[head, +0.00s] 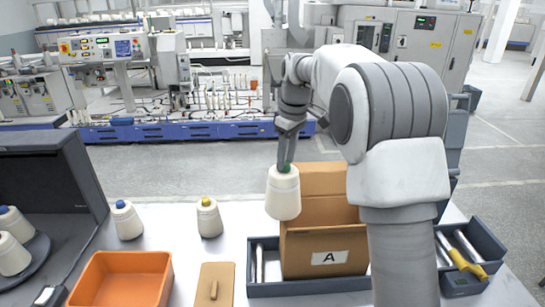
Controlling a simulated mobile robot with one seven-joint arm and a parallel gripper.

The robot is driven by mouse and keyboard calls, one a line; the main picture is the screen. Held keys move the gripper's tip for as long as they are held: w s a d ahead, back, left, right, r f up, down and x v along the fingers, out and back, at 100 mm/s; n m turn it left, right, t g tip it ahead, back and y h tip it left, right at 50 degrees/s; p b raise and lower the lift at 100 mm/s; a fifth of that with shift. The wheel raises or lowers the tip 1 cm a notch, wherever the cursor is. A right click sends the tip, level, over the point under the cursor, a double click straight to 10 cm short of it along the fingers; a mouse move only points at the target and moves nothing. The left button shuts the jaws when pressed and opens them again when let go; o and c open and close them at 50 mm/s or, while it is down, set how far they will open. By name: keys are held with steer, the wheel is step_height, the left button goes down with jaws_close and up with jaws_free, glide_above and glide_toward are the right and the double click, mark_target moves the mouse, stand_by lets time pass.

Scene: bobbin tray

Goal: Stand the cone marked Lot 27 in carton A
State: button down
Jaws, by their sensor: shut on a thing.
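My gripper (284,152) is shut on the green tip of a cream cone (284,195), which hangs upright. In the picture the cone overlaps the left part of carton A (318,250), a brown open box with a white "A" label on its front. Whether the cone is above the carton or in front of it is hard to tell. No lot mark is readable on the cone. The inside of the carton is hidden behind its front wall, the cone and my arm.
A blue-tipped cone (127,219) and a yellow-tipped cone (208,218) stand on the white table (170,255). More cones stand at far left by a dark panel (45,175).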

steer(key=shift+d, duration=3.6)
step_height(320, 180, down, 22)
steer(key=b, duration=1.1)
steer(key=shift+f, duration=0.2)
steer(key=shift+a, duration=0.1)
steer(key=shift+c, duration=2)
jaws_free()
step_height(320, 180, up, 17)
steer(key=s+d, duration=0.1)
steer(key=shift+s+d+r, duration=0.2)
steer(key=shift+s+d, duration=0.05)
steer(key=shift+d, duration=0.05)
